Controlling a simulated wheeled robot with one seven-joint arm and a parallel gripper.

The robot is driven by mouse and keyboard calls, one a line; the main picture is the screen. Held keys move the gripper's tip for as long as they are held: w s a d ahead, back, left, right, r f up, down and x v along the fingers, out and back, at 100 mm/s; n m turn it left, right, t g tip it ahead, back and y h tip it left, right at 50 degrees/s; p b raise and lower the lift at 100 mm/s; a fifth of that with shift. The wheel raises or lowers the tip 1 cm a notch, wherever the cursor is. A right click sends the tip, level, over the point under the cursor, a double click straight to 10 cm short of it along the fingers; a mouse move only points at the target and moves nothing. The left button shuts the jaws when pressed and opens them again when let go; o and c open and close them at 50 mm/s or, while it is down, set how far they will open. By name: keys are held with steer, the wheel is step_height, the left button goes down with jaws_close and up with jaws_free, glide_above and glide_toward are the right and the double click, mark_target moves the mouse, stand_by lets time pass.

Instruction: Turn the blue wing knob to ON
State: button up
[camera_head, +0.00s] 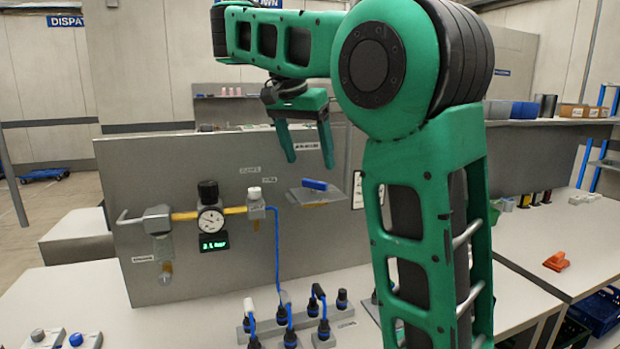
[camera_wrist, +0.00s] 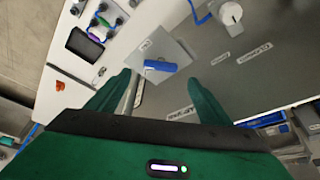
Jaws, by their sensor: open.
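The blue wing knob (camera_head: 314,184) sits on a small grey plate (camera_head: 318,198) fixed to the right part of the grey panel. In the wrist view the blue wing knob (camera_wrist: 160,66) is a short bar lying roughly crosswise on the grey plate (camera_wrist: 167,48), between and just beyond the fingertips. My gripper (camera_head: 311,163) is green, open and empty, fingers pointing down, apart from the knob and above it in the head view. A small label (camera_wrist: 145,45) is on the plate, too small to read, so I cannot tell the knob's setting.
The grey panel (camera_head: 130,170) carries a round pressure gauge (camera_head: 211,220), a green-lit display (camera_head: 214,241), a yellow pipe and a white-capped valve (camera_head: 255,200) with blue hose. Blue-and-black plugs (camera_head: 290,338) stand on the bench below. An orange object (camera_head: 556,261) lies on the right bench.

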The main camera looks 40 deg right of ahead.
mark_target(314, 181)
steer(key=shift+x, duration=3.15)
steer(key=shift+a, duration=0.1)
steer(key=shift+c, duration=0.5)
steer(key=c, duration=0.9)
